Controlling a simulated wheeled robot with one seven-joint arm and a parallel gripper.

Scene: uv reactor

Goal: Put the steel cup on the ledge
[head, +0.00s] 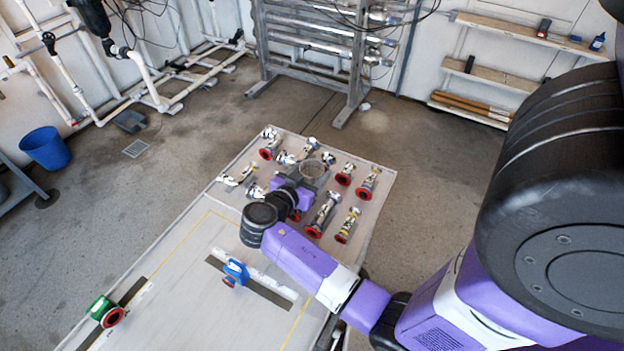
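My arm reaches over the table, and my gripper (306,180) is above its far part. A round, greyish, open-topped thing (314,167), which may be the steel cup, shows right at the gripper's end. It is small, and I cannot tell whether the fingers hold it or are only beside it. The fingers are mostly hidden by the wrist. No thing is plainly marked as the ledge. Narrow wooden shelves (525,31) on the back right wall are ledge-like, with a few small items on them.
Several metal fittings with red flanges (322,215) stand around my gripper on the table (185,275). A blue clamp-like part (236,271) and a green one (101,307) sit nearer. A pipe rack (325,45) stands behind, and a blue bucket (46,148) is at left. Floor is clear between.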

